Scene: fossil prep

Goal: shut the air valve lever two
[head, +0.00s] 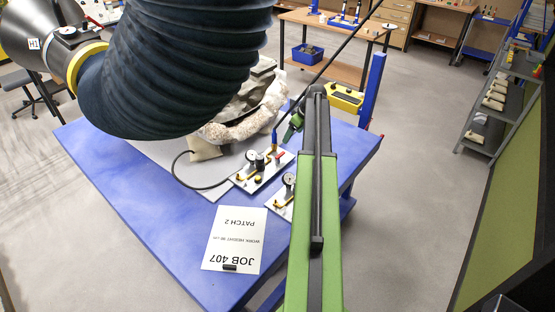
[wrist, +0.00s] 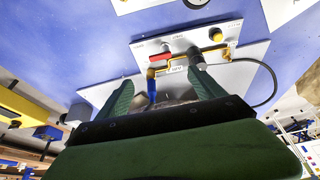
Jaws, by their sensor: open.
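A white valve panel (head: 262,168) lies on the blue table in the head view, with a gauge, yellow fittings and a red part. My gripper (wrist: 160,68) is open over the panel's near edge. The head view shows my gripper (head: 286,138) beside the panel.
A second gauge panel (head: 282,203) lies nearer, partly behind my arm. A blue hose (wrist: 151,90) rises between the fingers. A black hose (head: 186,183) loops left. A fossil block (head: 250,125) and large dark duct (head: 175,70) crowd the back. A job sheet (head: 235,238) lies in front.

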